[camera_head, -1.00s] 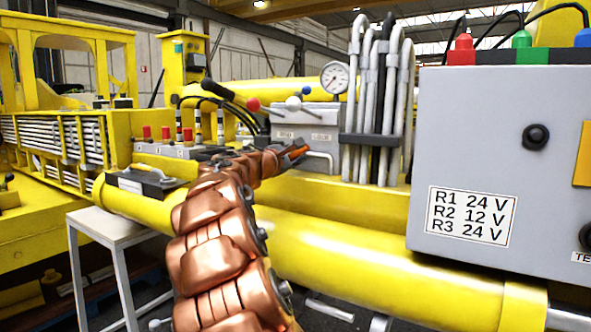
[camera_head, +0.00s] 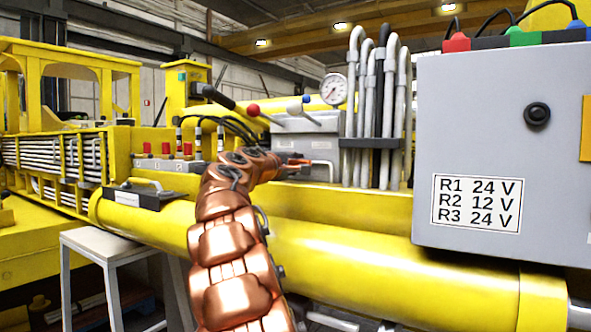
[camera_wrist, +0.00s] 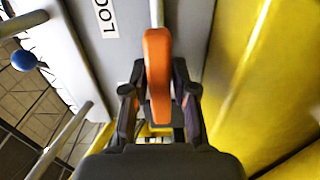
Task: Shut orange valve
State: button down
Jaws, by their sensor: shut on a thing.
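The orange valve handle (camera_wrist: 157,75) is a long rounded lever in the middle of the wrist view. It is attached at its far end to a thin grey pipe (camera_wrist: 157,12). My gripper (camera_wrist: 158,100) has its two dark fingers on either side of the handle, shut on it. In the head view the orange handle (camera_head: 299,162) shows small at the end of my copper arm, in front of the grey valve box (camera_head: 308,140). My gripper (camera_head: 290,168) is there too, partly hidden by my arm.
A red-knobbed lever (camera_head: 254,109) and a blue-knobbed lever (camera_head: 306,98) rise from the box. Grey pipes (camera_head: 376,110) and a gauge (camera_head: 334,89) stand right of it. A yellow cylinder (camera_head: 370,265) runs below. A grey cabinet (camera_head: 475,140) fills the right.

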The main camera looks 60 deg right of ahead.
jog(key=shift+f, duration=0.1)
dwell(0.3)
jog(key=c, duration=1)
grip_release()
jog(key=shift+c, duration=0.2)
jog(key=shift+a+r, duration=0.2)
jog(key=shift+a, duration=0.4)
jog(key=a, duration=1)
jog(key=shift+s+a+f, duration=0.15)
jog(key=shift+s+a, duration=0.1)
jog(key=shift+a, duration=0.15)
